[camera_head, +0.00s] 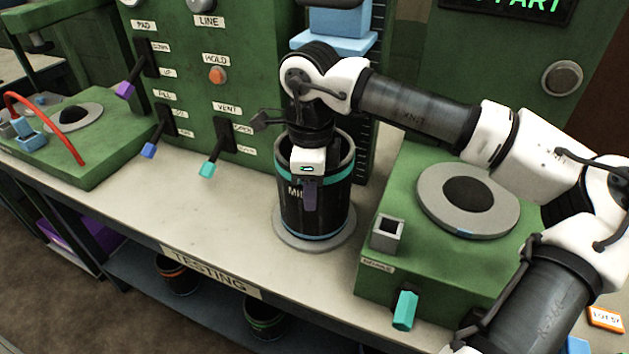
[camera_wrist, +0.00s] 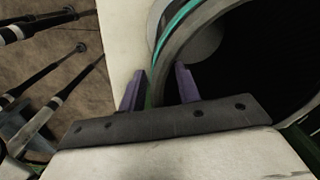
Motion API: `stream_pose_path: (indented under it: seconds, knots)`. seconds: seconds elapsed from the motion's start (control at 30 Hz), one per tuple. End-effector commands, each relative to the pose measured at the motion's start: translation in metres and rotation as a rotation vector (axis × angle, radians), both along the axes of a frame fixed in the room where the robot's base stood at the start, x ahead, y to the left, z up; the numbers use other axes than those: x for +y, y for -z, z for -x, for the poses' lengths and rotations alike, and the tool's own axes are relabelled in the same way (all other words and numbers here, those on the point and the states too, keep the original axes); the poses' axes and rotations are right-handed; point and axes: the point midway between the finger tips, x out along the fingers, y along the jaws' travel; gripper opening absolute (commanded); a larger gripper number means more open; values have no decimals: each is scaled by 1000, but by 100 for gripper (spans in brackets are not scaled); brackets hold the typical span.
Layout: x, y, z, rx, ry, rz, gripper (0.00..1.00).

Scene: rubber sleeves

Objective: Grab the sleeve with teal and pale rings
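The sleeve with teal and pale rings (camera_head: 336,205) is a black cylinder standing upright on a round grey plate (camera_head: 287,238). It has a teal ring near its open top and a pale blue ring near its base. My gripper (camera_head: 310,208) points down at the sleeve's near side, one purple finger showing in front of its outer wall. In the wrist view, my gripper's fingers (camera_wrist: 160,85) stand apart on either side of the sleeve's rim (camera_wrist: 181,49), one outside and one inside. Whether either finger touches the wall is hard to tell.
A green block with a grey ring (camera_head: 432,205) and a square grey socket (camera_head: 388,233) stands right of the sleeve. A green lever panel (camera_head: 190,75) rises behind. Two dark sleeves, one orange-ringed (camera_head: 177,275), one green-ringed (camera_head: 264,318), sit on the shelf below.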

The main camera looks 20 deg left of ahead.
Motion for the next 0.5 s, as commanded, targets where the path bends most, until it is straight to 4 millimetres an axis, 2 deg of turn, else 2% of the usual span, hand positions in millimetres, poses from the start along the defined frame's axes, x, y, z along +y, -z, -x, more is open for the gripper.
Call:
stream_pose_path:
  seconds: [0.03,0.27,0.5]
  knots:
    - [0,0,0,0,0,0,30]
    - [0,0,0,0,0,1,0]
    - [0,0,0,0,0,1,0]
